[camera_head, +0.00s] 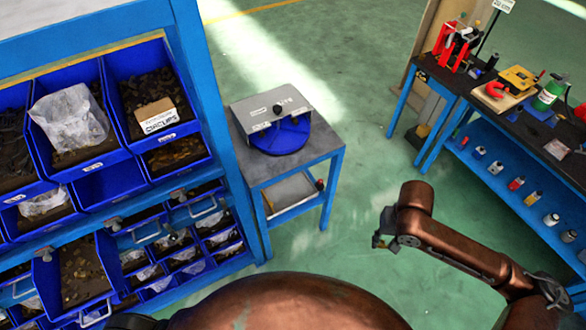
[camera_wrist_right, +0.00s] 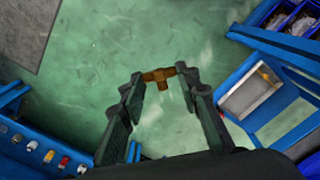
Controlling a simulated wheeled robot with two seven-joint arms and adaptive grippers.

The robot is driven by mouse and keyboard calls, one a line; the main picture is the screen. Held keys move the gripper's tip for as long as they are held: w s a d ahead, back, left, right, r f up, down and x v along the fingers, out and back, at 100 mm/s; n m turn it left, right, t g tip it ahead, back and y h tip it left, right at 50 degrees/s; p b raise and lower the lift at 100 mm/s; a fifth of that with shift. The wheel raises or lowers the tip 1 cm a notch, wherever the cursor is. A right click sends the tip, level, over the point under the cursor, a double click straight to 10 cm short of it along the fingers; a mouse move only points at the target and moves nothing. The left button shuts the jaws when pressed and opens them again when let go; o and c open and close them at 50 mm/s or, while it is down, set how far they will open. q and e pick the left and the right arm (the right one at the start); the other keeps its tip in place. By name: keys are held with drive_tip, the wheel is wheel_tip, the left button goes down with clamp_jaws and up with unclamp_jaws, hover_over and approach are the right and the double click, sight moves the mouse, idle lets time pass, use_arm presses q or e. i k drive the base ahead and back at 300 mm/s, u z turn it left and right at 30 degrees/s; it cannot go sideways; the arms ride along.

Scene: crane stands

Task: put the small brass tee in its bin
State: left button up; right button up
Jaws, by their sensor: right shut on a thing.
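The small brass tee (camera_wrist_right: 160,75) shows in the right wrist view, held between the fingertips of my right gripper (camera_wrist_right: 164,79), with one branch pointing back toward the palm. In the head view my right gripper (camera_head: 381,240) hangs over open floor, right of the small grey table, and the tee cannot be made out there. Blue bins with small parts fill the rack at left; one lower bin (camera_head: 44,278) and a shallow upper bin (camera_head: 146,168) hold brownish parts. I cannot tell which bin is the tee's. My left gripper is not in view.
The small table (camera_head: 244,172) with a blue round device (camera_head: 280,138) stands between the rack (camera_head: 209,85) and my right gripper. A blue workbench (camera_head: 470,150) with tools and several bottles stands at right. The green floor (camera_head: 345,165) between them is clear.

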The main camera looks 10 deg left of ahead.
sight(100, 271)
drive_tip(key=k, duration=1.45)
drive_tip(key=u, duration=1.85)
drive_tip(key=i, duration=0.7)
